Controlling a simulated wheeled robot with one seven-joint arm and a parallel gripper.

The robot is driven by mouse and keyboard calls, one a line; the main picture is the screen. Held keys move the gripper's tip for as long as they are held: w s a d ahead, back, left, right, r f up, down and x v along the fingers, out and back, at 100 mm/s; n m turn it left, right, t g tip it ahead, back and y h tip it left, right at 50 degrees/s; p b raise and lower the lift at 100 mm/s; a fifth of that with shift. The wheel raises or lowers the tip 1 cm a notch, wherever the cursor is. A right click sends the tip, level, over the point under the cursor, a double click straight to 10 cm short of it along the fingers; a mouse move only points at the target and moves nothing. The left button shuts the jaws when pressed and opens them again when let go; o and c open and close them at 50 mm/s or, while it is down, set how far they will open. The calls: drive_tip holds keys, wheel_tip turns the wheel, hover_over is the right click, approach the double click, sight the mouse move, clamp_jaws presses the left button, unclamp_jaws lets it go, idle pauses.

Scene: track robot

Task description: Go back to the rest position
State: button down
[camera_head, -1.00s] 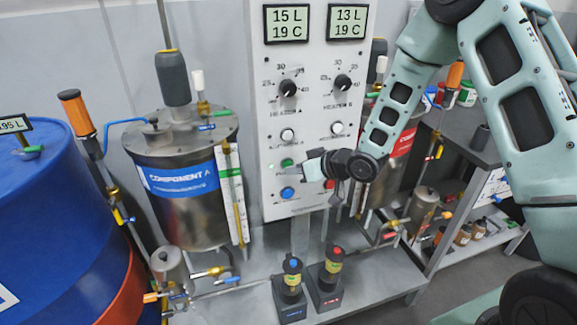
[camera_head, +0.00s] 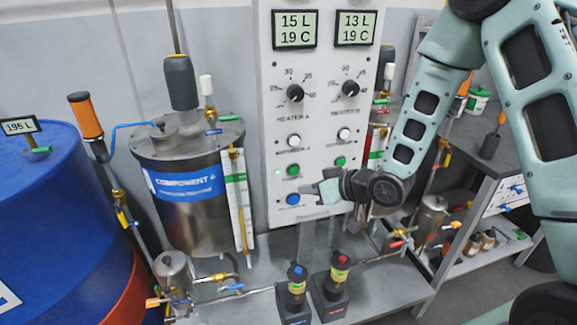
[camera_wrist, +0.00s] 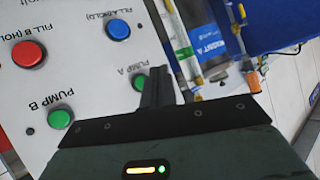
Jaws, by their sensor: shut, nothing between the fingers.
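My gripper (camera_head: 318,190) is in front of the lower part of the white control panel (camera_head: 305,90), between its lowest buttons. In the wrist view my gripper (camera_wrist: 158,75) shows its two dark fingers together and nothing between them. The green PUMP A button (camera_wrist: 139,82) is just left of the fingers, and the blue fill button (camera_wrist: 117,26) is above it. The green PUMP B button (camera_wrist: 59,119) and the red button (camera_wrist: 27,54) are farther left. I cannot tell whether the fingers touch the panel. The head view shows a small green light beside the left green button (camera_head: 293,170).
A steel tank (camera_head: 188,200) labelled COMPONENT A stands left of the panel, with a blue drum (camera_head: 60,215) at far left. Two small dark pump units (camera_head: 297,290) stand low in front. A grey shelf unit (camera_head: 490,180) stands at right behind my arm.

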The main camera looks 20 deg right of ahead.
drive_tip(key=s+a+r+n+g+h, duration=0.1)
drive_tip(key=s+a+r+g+h, duration=0.1)
drive_tip(key=s, duration=0.8)
drive_tip(key=s+a+r+n+g+h, duration=0.1)
drive_tip(key=s+r+g, duration=0.3)
drive_tip(key=s, duration=0.6)
drive_tip(key=s+a+r+g+h, duration=0.3)
drive_tip(key=s+a+h, duration=0.1)
drive_tip(key=s, duration=0.6)
drive_tip(key=shift+s+r+n+g, duration=0.25)
drive_tip(key=shift+r+n+g, duration=0.05)
drive_tip(key=shift+n+g, duration=0.1)
